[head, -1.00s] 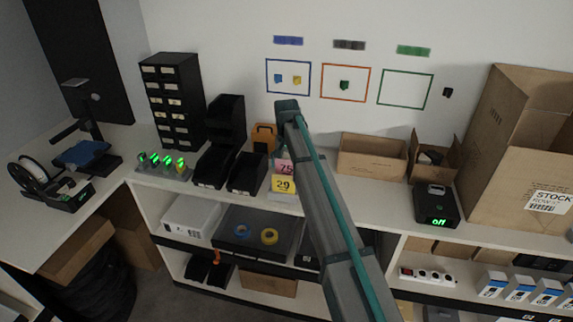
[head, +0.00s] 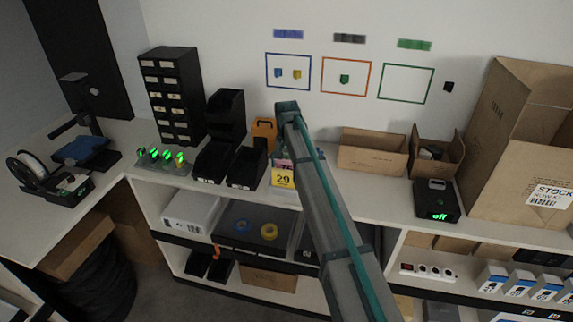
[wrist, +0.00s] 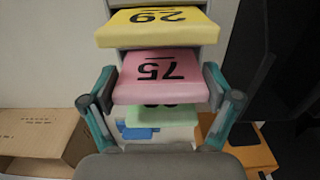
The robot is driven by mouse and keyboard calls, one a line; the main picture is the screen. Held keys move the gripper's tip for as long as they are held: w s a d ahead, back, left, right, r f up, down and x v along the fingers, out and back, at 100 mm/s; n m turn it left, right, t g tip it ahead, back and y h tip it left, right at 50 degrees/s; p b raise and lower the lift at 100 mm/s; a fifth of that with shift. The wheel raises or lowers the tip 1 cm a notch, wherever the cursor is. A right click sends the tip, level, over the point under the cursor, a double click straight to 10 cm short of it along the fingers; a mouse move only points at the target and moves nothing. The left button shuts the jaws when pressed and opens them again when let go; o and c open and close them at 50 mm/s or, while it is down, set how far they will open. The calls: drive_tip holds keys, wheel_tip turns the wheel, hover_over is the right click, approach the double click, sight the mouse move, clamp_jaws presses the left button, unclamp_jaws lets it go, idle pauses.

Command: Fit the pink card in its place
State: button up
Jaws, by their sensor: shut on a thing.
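The pink card (wrist: 160,78), marked 75, sits between the two teal fingertips of my gripper (wrist: 159,80) in the wrist view, with a finger against each side edge. The yellow card (wrist: 155,27), marked 29, is beside it in the same grey holder; it also shows in the head view (head: 284,177). A green card (wrist: 162,116) and a blue piece (wrist: 138,133) lie on the pink card's other side. The pink card appears to be in the holder's row, but I cannot tell whether it is fully seated. In the head view my arm mostly hides it.
Black bins (head: 246,168) and an orange case (head: 263,133) stand left of the holder. An open carton (head: 372,152) stands to the right, with a black device (head: 436,203) reading "off" farther right. Some shelf top between holder and carton is clear.

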drive_tip(key=shift+f, duration=0.35)
drive_tip(key=o, duration=0.8)
wheel_tip(320, 180, up, 12)
drive_tip(key=shift+r, duration=0.1)
